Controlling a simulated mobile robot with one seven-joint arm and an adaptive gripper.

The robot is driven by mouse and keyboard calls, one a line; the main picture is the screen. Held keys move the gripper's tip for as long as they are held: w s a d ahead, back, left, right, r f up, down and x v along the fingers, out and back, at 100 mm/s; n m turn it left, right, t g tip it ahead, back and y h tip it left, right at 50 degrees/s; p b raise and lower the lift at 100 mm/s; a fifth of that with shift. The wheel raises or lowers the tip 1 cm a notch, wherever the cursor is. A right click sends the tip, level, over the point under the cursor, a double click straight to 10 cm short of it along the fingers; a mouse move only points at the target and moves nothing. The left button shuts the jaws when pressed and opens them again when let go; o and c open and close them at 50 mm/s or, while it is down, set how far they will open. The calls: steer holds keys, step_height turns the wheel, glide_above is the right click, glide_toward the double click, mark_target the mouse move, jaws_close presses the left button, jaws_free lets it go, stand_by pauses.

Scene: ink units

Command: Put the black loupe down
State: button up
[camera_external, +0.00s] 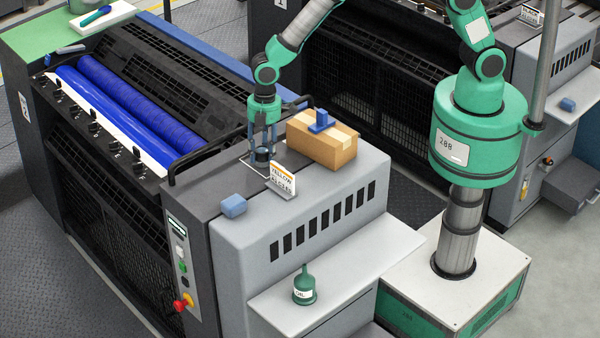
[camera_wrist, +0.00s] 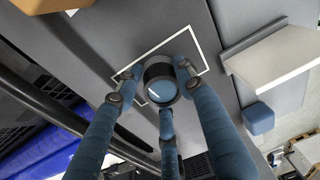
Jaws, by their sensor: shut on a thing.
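The black loupe (camera_external: 261,156) is a short dark cylinder with a glass lens, upright between the blue fingers of my gripper (camera_external: 264,145). In the wrist view, the loupe's lens (camera_wrist: 160,84) faces the camera, and the fingers of my gripper (camera_wrist: 158,92) close around its rim. The loupe is over or within a white outlined rectangle (camera_external: 245,169) on the dark top of the press. The outline also shows in the wrist view (camera_wrist: 207,62), partly hidden by the fingers and loupe. I cannot tell whether the loupe's base touches the surface.
A white YELLOW sign (camera_external: 283,180) stands close in front of the loupe. A cardboard box (camera_external: 322,144) with a blue object (camera_external: 321,122) on top is to the right. A blue block (camera_external: 233,206) lies near the front edge. A dark rail (camera_external: 205,152) runs on the left.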

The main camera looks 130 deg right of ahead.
mark_target(265, 147)
steer(key=shift+f, duration=0.1)
steer(key=o, duration=1.2)
steer(key=shift+c, duration=0.2)
step_height(265, 147, up, 12)
steer(key=s, duration=0.1)
steer(key=shift+d, duration=0.2)
steer(key=shift+s, duration=0.1)
